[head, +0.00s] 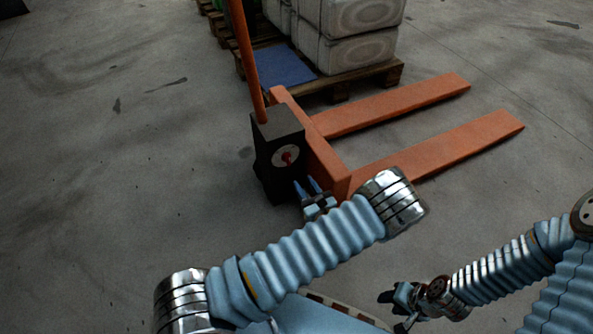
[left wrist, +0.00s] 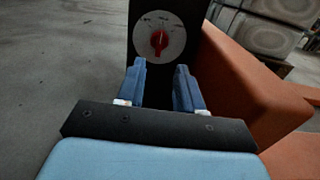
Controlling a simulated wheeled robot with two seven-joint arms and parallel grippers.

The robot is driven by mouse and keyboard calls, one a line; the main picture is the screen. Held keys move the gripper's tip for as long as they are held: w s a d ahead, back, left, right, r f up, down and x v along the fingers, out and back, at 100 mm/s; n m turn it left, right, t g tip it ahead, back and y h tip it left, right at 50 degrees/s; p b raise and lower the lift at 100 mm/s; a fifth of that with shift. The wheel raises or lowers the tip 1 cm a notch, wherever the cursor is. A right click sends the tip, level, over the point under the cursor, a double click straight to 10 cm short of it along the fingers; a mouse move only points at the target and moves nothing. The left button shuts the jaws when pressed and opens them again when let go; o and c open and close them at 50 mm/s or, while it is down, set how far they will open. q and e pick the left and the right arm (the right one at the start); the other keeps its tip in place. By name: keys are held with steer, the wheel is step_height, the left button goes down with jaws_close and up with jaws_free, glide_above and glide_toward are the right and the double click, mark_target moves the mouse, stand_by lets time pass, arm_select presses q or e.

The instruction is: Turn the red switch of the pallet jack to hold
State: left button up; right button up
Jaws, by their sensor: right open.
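The pallet jack (head: 320,158) is orange, with a dark box (head: 273,140) at the foot of its upright handle. The red switch (head: 288,158) sits on a pale round dial on that box. In the left wrist view the red switch (left wrist: 159,40) stands about upright on the dial (left wrist: 172,52); the dial's small labels are too blurred to read. My left gripper (head: 307,187) is just below and in front of the dial, apart from the switch. Its two blue fingers (left wrist: 160,82) are open with nothing between them. My right gripper (head: 393,309) is open and empty at the lower right.
The orange forks (head: 450,135) reach to the right. Behind them a wooden pallet (head: 355,80) bears stacked sacks (head: 355,50) and a blue sheet (head: 283,66). The orange handle (head: 247,60) rises above the box.

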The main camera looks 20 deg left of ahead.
arm_select(q)
steer(key=shift+v, duration=2.3)
